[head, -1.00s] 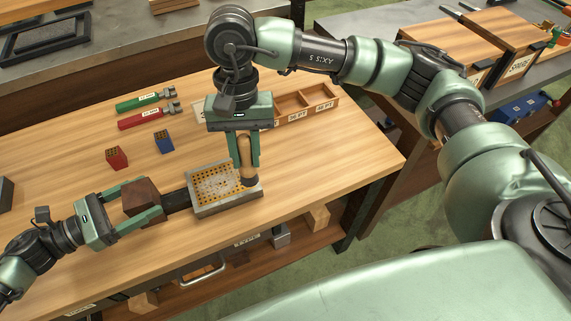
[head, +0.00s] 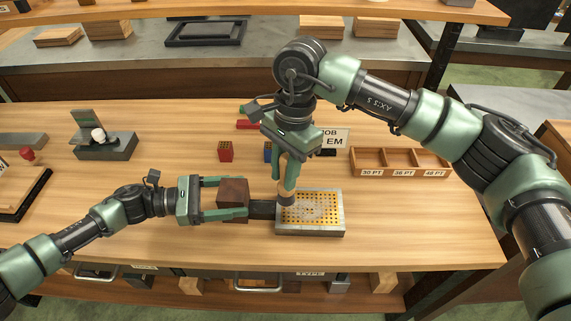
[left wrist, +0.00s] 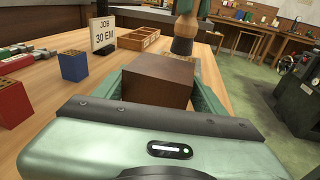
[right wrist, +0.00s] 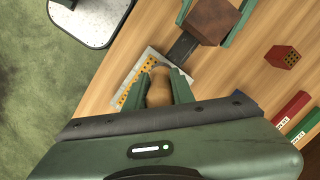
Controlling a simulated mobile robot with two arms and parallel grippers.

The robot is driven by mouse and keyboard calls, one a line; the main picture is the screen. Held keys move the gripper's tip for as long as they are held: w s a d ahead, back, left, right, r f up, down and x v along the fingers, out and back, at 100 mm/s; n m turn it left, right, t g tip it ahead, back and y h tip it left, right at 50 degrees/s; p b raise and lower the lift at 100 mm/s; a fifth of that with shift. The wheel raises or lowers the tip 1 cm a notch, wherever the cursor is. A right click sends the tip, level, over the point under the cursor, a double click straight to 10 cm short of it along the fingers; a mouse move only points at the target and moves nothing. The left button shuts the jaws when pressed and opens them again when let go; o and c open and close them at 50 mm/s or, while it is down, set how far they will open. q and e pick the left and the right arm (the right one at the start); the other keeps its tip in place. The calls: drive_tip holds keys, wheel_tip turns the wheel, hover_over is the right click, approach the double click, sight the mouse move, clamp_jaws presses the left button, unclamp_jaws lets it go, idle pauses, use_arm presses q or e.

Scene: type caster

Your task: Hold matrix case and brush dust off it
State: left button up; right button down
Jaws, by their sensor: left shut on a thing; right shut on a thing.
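The matrix case (head: 339,222) is a grey metal tray with a yellow dotted grid, near the table's front edge. A pale dusty patch (head: 308,211) covers its middle. A dark bar (head: 262,209) joins its left side to a brown block (head: 233,193). My left gripper (head: 246,200) is shut on that block, which also fills the left wrist view (left wrist: 158,80). My right gripper (head: 285,184) is shut on the brush's wooden handle, pointing down. The brush's dark bristle end (head: 287,200) is over the case's left part; exact contact is unclear. The brush also shows in the right wrist view (right wrist: 160,90).
A red block (head: 226,152) and a blue block (head: 268,152) stand behind the case. A "JOB 30 EM" sign (left wrist: 103,34) and a three-compartment wooden tray (head: 400,161) stand farther back. The table is clear right of the case.

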sight(285, 153)
wheel_tip(285, 153, down, 3)
drive_tip(key=shift+f, duration=0.15)
drive_tip(key=shift+d+f, duration=0.55)
drive_tip(key=shift+s+d, duration=0.15)
drive_tip(key=shift+d, duration=2.6)
drive_tip(key=shift+s+d, duration=0.15)
drive_tip(key=shift+d, duration=2.55)
drive_tip(key=shift+w+a, duration=0.15)
drive_tip(key=shift+a, duration=2.9)
drive_tip(key=shift+w+a, duration=0.15)
drive_tip(key=shift+a, duration=2.9)
drive_tip(key=shift+w+d, duration=0.1)
drive_tip(key=shift+w, duration=0.35)
use_arm(q)
drive_tip(key=shift+c, duration=0.3)
use_arm(e)
drive_tip(key=shift+w+d, duration=0.2)
drive_tip(key=shift+d, duration=0.1)
use_arm(q)
drive_tip(key=shift+c, duration=0.9)
use_arm(e)
drive_tip(key=shift+s+d, duration=0.1)
drive_tip(key=shift+d, duration=1.1)
drive_tip(key=shift+s+d, duration=0.15)
drive_tip(key=shift+d, duration=4.35)
drive_tip(key=shift+w+a, duration=0.2)
drive_tip(key=shift+a, duration=5.65)
drive_tip(key=shift+a+r, duration=0.15)
drive_tip(key=shift+r, duration=3.95)
